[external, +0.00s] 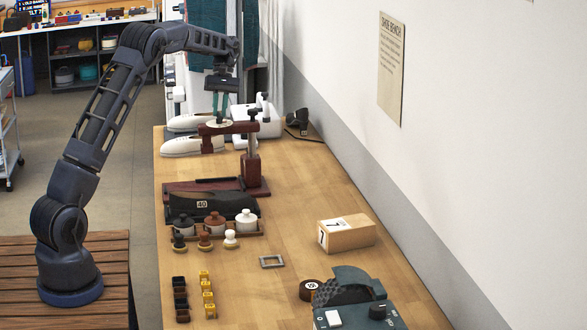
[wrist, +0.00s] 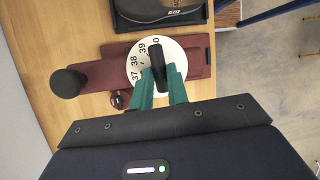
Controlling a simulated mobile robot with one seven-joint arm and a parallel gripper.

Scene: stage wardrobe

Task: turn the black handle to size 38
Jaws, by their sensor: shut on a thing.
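The black handle (wrist: 157,60) lies across a white round dial (wrist: 137,72) in the wrist view. Printed numbers run along the dial's left and upper edge; 39 reads clearly. The handle's far end is at the top of the dial, beside a partly covered number ending in 0. My gripper (wrist: 166,84), with teal fingers, is shut on the near part of the handle. In the external view, my gripper (external: 221,108) reaches down from above onto the white dial (external: 213,129), on the arm of a dark red stand (external: 252,168). The handle is mostly hidden there.
A black shoe form marked 40 (external: 200,203) and knobbed pots (external: 246,220) stand in front. A cardboard box (external: 346,234) and a dark green device (external: 355,300) are at right. The wall borders the bench's right side.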

